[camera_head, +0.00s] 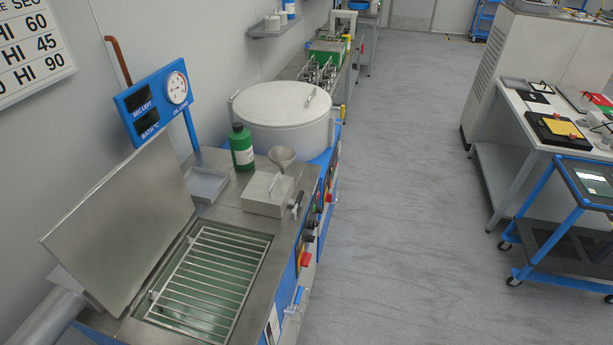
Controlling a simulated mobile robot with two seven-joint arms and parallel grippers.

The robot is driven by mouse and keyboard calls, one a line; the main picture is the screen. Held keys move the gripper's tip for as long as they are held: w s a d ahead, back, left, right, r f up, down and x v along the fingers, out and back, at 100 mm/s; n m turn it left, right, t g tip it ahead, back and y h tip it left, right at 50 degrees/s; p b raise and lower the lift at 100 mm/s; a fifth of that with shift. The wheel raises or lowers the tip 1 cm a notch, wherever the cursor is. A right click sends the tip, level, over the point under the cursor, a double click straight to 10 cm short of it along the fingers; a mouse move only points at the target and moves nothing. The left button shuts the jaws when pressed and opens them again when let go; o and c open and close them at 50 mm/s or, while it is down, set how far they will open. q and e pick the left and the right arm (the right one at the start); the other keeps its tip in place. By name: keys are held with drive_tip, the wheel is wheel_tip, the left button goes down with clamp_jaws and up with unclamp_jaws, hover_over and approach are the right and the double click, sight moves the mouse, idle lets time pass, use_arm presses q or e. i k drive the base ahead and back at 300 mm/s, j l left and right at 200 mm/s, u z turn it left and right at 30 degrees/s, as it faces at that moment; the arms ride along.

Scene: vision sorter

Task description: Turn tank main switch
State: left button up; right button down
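The tank (255,262) stands at the lower left, a steel bath with its lid (125,225) tilted up and open. A wire rack (210,275) lies over greenish liquid in it. The front panel of the tank is seen at a steep angle on its right side. A red knob on a yellow plate (305,259) sits on that panel and looks like a main switch; its turn position is too small to read. A smaller red control (329,197) sits farther along the panel. Neither of my grippers shows in this view.
A green bottle (241,147), a funnel (282,158) and a steel box (268,194) stand on the tank's top. A round white-lidded vessel (283,105) is behind. A blue cart (565,225) and a table (520,112) stand at right. The grey floor (405,200) between is clear.

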sight(305, 259)
drive_tip(key=i+l+u, duration=0.35)
drive_tip(key=l, duration=0.25)
drive_tip(key=i+l+u, duration=0.15)
drive_tip(key=l, duration=0.2)
drive_tip(key=i, duration=0.05)
